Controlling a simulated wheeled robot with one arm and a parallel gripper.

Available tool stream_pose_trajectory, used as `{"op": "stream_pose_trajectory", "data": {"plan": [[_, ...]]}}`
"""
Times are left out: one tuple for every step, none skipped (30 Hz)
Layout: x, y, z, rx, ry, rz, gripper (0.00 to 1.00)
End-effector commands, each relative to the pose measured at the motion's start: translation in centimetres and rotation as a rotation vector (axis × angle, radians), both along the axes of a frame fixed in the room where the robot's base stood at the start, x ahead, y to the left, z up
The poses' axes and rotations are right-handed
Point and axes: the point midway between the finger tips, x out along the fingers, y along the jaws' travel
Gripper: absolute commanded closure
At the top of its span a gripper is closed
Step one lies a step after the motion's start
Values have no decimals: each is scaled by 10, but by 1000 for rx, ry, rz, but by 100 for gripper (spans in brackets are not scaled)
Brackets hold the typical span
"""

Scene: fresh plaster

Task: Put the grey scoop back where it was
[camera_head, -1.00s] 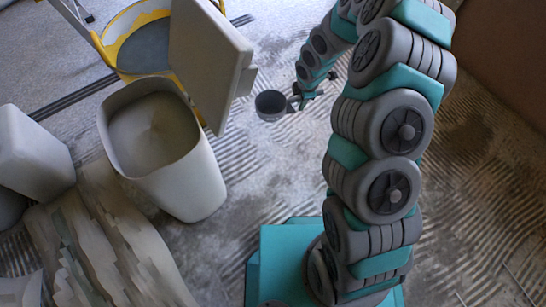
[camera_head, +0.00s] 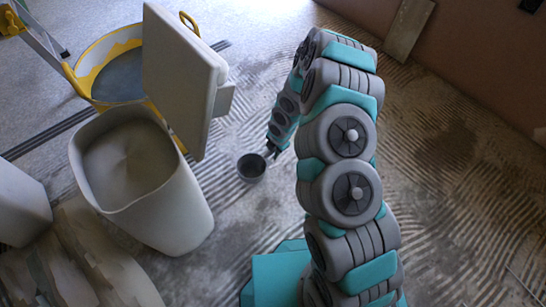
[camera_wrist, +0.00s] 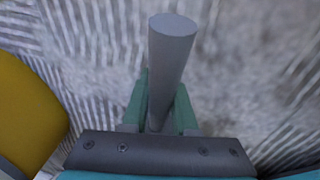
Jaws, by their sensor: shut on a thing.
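The grey scoop (camera_head: 251,168) is a round dark-grey cup, held in the air over the floor to the right of the white bin. My gripper (camera_head: 271,150) is shut on its handle. In the wrist view the pale grey handle (camera_wrist: 170,65) stands up between the green fingers of my gripper (camera_wrist: 160,105); the cup does not show there. The inside of the cup looks dark, and I cannot tell if anything is in it. The white bin (camera_head: 178,212) is open, with grey powder in it.
A yellow-rimmed tub (camera_head: 75,85) with grey contents is behind the bin. Striped wet-looking floor (camera_head: 440,190) lies open at the right. A plank (camera_head: 409,28) leans by the wall.

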Motion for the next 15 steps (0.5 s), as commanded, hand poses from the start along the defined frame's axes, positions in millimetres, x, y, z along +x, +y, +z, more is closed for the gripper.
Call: {"op": "stream_pose_trajectory", "data": {"plan": [[-1, 0, -9, -1, 3, 1, 100], [-1, 0, -13, -1, 1, 1, 100], [0, 0, -18, 0, 0, 0, 100], [0, 0, -22, 1, -1, 0, 100], [1, 0, -25, 1, -2, 0, 100], [1, 0, -28, 0, -2, 0, 100], [1, 0, -30, 1, -3, 0, 100], [1, 0, -31, 1, -3, 0, 100], [1, 0, -31, 1, -3, 0, 100], [1, 0, -30, 1, -3, 0, 100], [1, 0, -30, 1, -3, 0, 100], [1, 0, -30, 1, -3, 0, 100], [1, 0, -30, 1, -3, 0, 100], [1, 0, -30, 1, -3, 0, 100], [1, 0, -30, 1, -3, 0, 100]]}}
